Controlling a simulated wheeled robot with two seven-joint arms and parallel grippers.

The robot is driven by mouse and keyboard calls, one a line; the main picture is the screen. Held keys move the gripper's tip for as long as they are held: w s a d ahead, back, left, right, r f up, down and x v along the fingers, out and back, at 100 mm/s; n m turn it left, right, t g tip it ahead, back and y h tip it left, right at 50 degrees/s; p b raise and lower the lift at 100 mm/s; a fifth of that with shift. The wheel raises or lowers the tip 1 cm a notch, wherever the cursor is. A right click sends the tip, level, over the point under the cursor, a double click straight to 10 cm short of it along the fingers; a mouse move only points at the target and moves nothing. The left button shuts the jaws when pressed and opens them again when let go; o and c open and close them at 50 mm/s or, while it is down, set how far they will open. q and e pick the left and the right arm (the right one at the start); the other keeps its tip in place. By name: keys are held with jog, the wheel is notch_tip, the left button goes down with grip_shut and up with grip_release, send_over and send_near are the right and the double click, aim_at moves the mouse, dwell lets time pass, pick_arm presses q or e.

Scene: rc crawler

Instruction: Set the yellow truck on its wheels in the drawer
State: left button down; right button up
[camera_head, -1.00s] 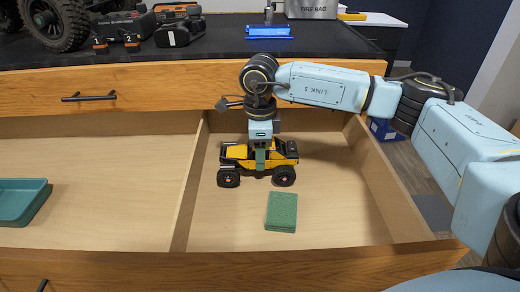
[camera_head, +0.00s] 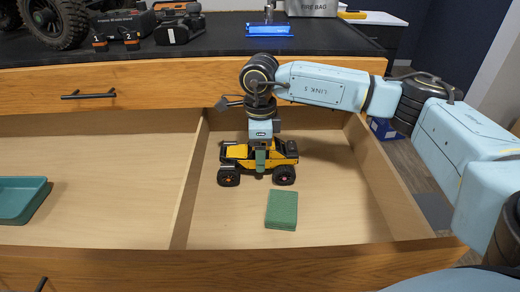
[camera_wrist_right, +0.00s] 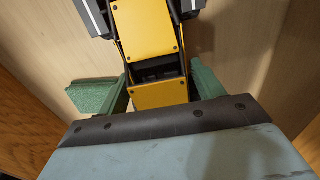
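The yellow truck (camera_head: 238,153), with black wheels and dark parts, is upright in the right compartment of the open drawer (camera_head: 330,225). Its wheels appear to be on the drawer floor. My right gripper (camera_head: 261,160) points down over the truck's middle, one green finger in front of its near side. In the right wrist view, the fingers (camera_wrist_right: 160,88) are on both sides of the yellow body (camera_wrist_right: 160,95), very close to it. I cannot tell whether they press on it. The far finger is hidden in the head view. My left gripper is out of view.
A green pad (camera_head: 281,210) lies on the drawer floor in front of the truck. A divider (camera_head: 190,185) separates the left compartment, which holds a teal tray (camera_head: 20,200). The black countertop (camera_head: 220,45) behind carries a large vehicle, tools and a blue item (camera_head: 270,30).

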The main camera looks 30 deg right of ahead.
jog(key=shift+o, duration=1.1)
notch_tip(320, 180, up, 12)
jog(key=p, duration=0.3)
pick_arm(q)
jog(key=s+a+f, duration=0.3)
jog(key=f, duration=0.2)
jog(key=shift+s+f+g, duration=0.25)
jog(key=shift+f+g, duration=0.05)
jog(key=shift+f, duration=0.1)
pick_arm(e)
jog(key=shift+r, duration=0.7)
